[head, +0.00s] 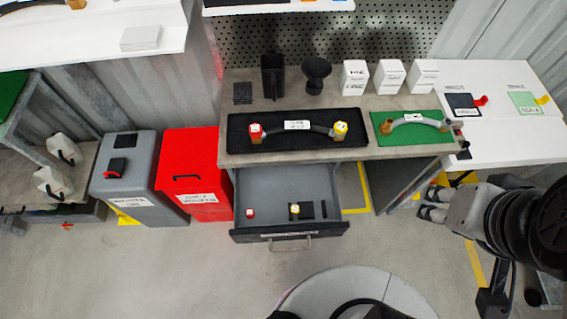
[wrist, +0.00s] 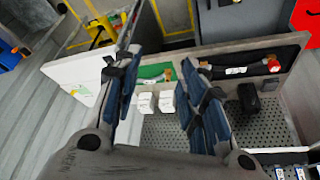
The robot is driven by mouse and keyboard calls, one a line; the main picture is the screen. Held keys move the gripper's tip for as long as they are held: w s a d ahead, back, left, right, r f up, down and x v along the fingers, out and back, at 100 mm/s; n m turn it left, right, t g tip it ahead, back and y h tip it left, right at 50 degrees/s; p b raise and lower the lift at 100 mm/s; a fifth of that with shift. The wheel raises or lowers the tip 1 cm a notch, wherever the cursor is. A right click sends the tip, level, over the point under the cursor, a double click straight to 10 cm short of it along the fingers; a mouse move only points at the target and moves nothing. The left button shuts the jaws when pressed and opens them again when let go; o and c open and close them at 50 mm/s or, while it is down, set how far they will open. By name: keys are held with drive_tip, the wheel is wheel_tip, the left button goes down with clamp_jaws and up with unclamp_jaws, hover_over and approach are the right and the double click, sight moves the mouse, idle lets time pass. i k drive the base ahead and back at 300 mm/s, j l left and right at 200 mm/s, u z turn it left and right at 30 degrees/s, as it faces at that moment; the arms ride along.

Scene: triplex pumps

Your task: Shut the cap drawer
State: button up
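The cap drawer (head: 290,231) under the middle bench is pulled out, with its dark front and metal handle (head: 291,243) facing the open floor. Inside its grey tray lie a red cap (head: 250,213) and a yellow-topped cap (head: 295,209), with dark blocks beside the yellow one. My gripper (head: 428,203) is at the right, apart from the drawer and to the right of its handle. In the wrist view my gripper (wrist: 158,65) has its two fingers spread with nothing held between them. I cannot clearly make out the drawer in the wrist view.
The bench (head: 345,157) above the drawer carries a black tray and a green mat (head: 396,137), each with a hose. A red bin (head: 194,175) and a grey bin (head: 124,172) stand left of the drawer. A white table (head: 505,140) is at right.

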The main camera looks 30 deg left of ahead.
sight(271, 193)
drive_tip(key=k+u, duration=0.1)
drive_tip(key=u, duration=0.4)
drive_tip(key=k+u, duration=0.1)
drive_tip(key=u, duration=0.4)
drive_tip(key=k+u, duration=0.1)
drive_tip(key=u, duration=0.4)
drive_tip(key=k+l+u, duration=0.15)
drive_tip(key=k+l, duration=0.55)
drive_tip(key=l, duration=0.1)
